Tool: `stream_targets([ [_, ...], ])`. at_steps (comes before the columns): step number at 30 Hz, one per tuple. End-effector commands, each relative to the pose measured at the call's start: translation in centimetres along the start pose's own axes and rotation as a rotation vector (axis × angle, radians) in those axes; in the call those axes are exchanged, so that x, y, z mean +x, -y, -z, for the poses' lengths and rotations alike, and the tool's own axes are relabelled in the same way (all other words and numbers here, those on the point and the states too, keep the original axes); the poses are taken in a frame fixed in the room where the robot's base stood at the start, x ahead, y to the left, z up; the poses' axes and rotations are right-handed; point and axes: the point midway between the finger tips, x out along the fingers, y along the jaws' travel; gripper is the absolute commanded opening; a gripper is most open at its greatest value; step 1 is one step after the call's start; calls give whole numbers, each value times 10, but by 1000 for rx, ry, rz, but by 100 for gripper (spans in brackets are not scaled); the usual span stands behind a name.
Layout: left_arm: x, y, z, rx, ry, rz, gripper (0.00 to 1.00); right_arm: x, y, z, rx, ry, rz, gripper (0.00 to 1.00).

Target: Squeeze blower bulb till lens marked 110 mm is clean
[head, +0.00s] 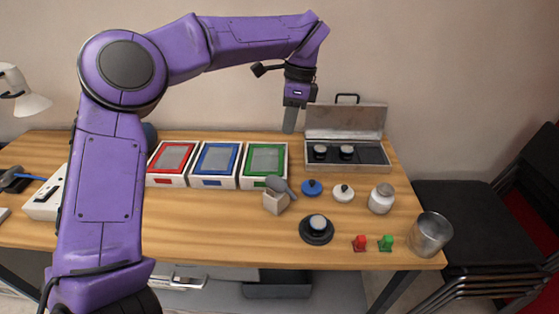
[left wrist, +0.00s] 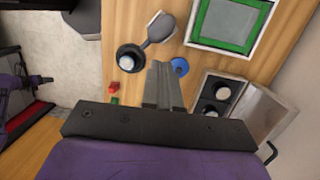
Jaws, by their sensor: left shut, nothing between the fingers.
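A grey blower bulb (head: 279,186) rests on a small beige block (head: 275,203) on the table; it also shows in the left wrist view (left wrist: 160,28). A lens (head: 318,222) sits on a round black holder (head: 316,237) in front of it. Two more dark-rimmed lenses (head: 320,152) (head: 346,152) sit in the open grey case (head: 374,155) at the back right. No 110 mm mark is legible, and I cannot tell how clean any lens is. My left gripper (head: 289,129) is shut and empty, pointing down above the table's back, left of the case, apart from the bulb.
Red, blue and green framed boxes (head: 170,181) (head: 215,182) (head: 264,181) stand in a row behind left. A blue knobbed disc (head: 311,188), white knobbed disc (head: 343,193), jar (head: 381,198), red and green pieces (head: 360,243) (head: 386,243) and metal cup (head: 430,234) stand right.

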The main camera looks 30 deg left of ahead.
Motion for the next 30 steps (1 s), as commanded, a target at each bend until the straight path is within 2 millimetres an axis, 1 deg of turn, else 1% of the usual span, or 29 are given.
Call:
stream_targets([
  [7, 2, 0, 0, 4, -1, -1, 0, 1, 0, -1, -1, 0, 1, 43],
  [11, 13, 0, 0, 5, 1, -3, 0, -1, 0, 0, -1, 0, 0, 43],
  [14, 30, -1, -1, 7, 0, -5, 0, -4, 0, 2, -1, 0, 0, 43],
  [24, 103, -2, -1, 5, -1, -6, 0, -23, -2, 9, -1, 0, 0, 43],
  [30, 131, -1, 0, 5, -1, -3, 0, -34, -3, 14, 0, 0, 0, 43],
])
